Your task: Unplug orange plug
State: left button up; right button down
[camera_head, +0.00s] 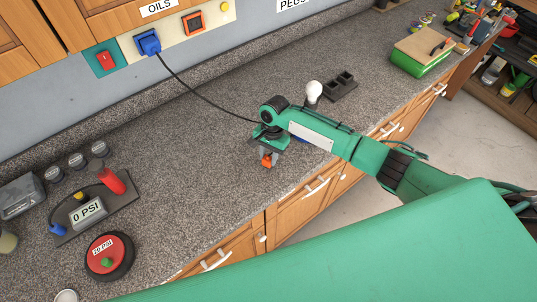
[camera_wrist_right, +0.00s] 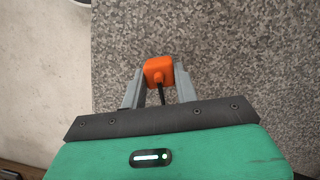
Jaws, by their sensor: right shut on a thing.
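The orange plug (camera_wrist_right: 157,70) is between the two fingers of my right gripper (camera_wrist_right: 158,88) in the right wrist view, with a dark cable running back from it. In the head view my right gripper (camera_head: 267,150) is over the front part of the countertop, and the orange plug (camera_head: 266,161) shows just below it. The orange-framed socket (camera_head: 194,21) on the wall panel is empty, well apart from the plug. My left gripper is not in view.
The speckled countertop (camera_head: 190,150) has much clear room. A pressure gauge board (camera_head: 92,210) and a round red 20 PSI piece (camera_head: 108,256) stand at the left. A white bulb (camera_head: 313,91) and a dark block (camera_head: 340,87) stand behind my right arm. A red switch (camera_head: 106,60) is on the wall.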

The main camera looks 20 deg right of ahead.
jog(key=shift+f, duration=0.8)
dwell(0.6)
jog(key=c, duration=1)
grip_release()
jog(key=shift+o, duration=0.2)
jog(key=shift+r, duration=0.1)
notch_tip(320, 180, up, 13)
jog(key=w+d+b, duration=0.1)
jog(key=d+b, duration=0.1)
jog(key=b, duration=0.2)
jog(key=shift+w+r+b, duration=0.2)
jog(key=shift+w+b, duration=0.1)
jog(key=shift+w, duration=0.1)
jog(key=shift+c, duration=0.5)
grip_shut()
